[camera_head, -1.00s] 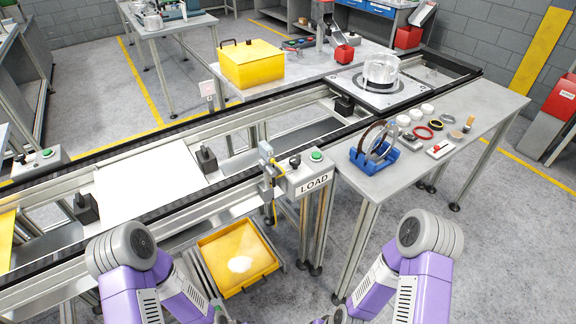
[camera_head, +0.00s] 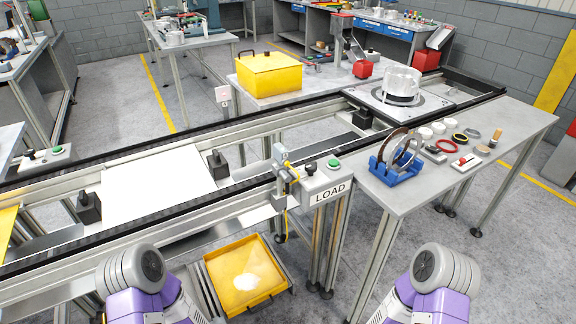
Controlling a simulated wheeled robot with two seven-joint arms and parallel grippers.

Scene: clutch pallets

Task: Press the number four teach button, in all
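I cannot make out any button marked with the number four. A grey control box labelled LOAD (camera_head: 321,186) stands at the front of the conveyor, with a green button (camera_head: 333,163) and a black knob (camera_head: 310,168) on top. Another grey box (camera_head: 40,159) at the far left carries a green button (camera_head: 57,149). My two purple and grey arms show at the bottom edge, left and right of the yellow tray. Neither gripper is in view.
The conveyor (camera_head: 240,186) crosses in front of me, with a white plate (camera_head: 156,184) on it. A yellow tray (camera_head: 288,283) sits low below it. The right table (camera_head: 397,195) holds a blue stand (camera_head: 395,171) and small parts. Grey floor is open at lower right.

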